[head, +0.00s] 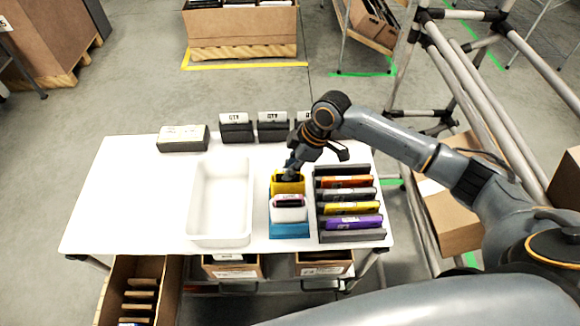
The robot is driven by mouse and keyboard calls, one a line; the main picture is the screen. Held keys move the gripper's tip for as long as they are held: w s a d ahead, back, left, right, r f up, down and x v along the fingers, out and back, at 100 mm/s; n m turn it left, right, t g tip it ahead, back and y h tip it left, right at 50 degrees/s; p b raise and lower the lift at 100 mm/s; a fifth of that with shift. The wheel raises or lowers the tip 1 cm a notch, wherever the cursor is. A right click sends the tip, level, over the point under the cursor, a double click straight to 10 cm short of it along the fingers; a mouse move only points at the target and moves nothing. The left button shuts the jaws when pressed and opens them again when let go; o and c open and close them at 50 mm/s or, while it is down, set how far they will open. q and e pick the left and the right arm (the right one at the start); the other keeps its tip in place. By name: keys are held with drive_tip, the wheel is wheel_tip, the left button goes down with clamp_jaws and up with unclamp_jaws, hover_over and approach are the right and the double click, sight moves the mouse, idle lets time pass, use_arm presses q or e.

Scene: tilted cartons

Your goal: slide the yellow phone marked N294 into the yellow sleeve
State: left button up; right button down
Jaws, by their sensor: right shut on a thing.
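The yellow sleeve (287,188) stands at the back of a row of sleeves right of the table's middle. My right gripper (291,166) is directly over it, pointing down, and is shut on the yellow phone. The phone is mostly hidden by the fingers and the sleeve, so its mark cannot be read and how deep it sits cannot be told. Another yellow phone (348,208) lies in the rack on the right. My left gripper is not in view.
A white sleeve (290,213) and a blue one (290,231) stand in front of the yellow sleeve. The dark rack (350,237) holds several coloured phones to the right. A white tray (220,240) lies left. Labelled dark stands (237,133) line the back edge.

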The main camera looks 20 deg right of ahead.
idle(0.4)
drive_tip(key=c, duration=1.3)
unclamp_jaws()
drive_tip(key=v, duration=1.2)
drive_tip(key=r+p, duration=0.2)
drive_tip(key=w+a+r+p, duration=0.1)
drive_tip(key=r+p, duration=0.1)
drive_tip(key=p, duration=0.1)
drive_tip(key=w+a+r+p, duration=0.1)
drive_tip(key=r+p, duration=0.1)
drive_tip(key=p, duration=0.1)
drive_tip(key=shift+r, duration=0.35)
